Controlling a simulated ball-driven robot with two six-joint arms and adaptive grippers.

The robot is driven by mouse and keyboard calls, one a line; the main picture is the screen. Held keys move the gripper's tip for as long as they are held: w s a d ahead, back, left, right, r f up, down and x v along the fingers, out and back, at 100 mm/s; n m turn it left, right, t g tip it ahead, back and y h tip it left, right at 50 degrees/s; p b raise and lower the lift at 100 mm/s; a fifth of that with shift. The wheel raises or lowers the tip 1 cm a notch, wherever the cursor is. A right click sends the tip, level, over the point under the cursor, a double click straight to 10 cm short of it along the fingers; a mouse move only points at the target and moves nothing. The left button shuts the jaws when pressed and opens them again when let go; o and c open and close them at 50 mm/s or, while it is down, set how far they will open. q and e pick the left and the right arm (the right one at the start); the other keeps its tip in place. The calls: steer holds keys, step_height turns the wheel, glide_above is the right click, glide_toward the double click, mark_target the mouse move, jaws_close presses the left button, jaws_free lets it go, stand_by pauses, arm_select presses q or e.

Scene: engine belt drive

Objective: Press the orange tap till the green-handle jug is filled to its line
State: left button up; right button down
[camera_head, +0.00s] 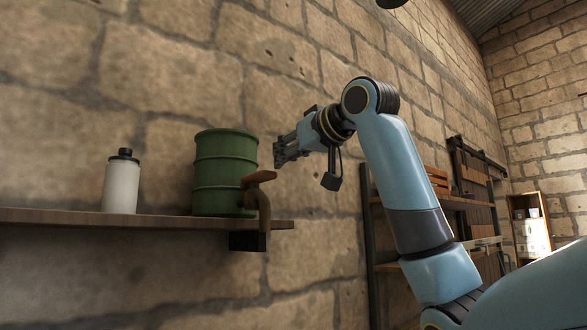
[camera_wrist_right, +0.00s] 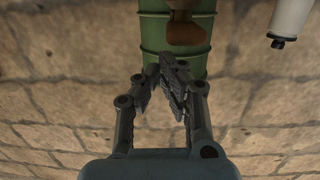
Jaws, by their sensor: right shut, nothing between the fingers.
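A green ribbed drum (camera_head: 222,170) stands on a wooden shelf. An orange-brown tap (camera_head: 262,190) is at the drum's right side, its lever on top and its body reaching down past the shelf edge. In the right wrist view the tap (camera_wrist_right: 184,32) shows against the drum (camera_wrist_right: 153,30), beyond the fingertips. My right gripper (camera_head: 280,153) is shut and empty, a little above and to the right of the tap lever, apart from it. Its fingers also show in the right wrist view (camera_wrist_right: 172,68), tips together. I see no green-handle jug. My left gripper is not in view.
The shelf (camera_head: 60,217) runs along the stone wall. A white bottle with a black cap (camera_head: 121,185) stands on it left of the drum. A dark block (camera_head: 247,241) sits under the shelf end. A wooden rack (camera_head: 460,203) stands further back right.

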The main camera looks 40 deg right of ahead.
arm_select(q)
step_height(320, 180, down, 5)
steer(key=b, duration=0.4)
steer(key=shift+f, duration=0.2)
arm_select(e)
steer(key=shift+s+f+t, duration=0.3)
steer(key=shift+f+t, duration=0.15)
steer(key=shift+f, duration=0.1)
steer(key=shift+s+f+t, duration=0.25)
steer(key=shift+f+t, duration=0.2)
steer(key=shift+f, duration=0.05)
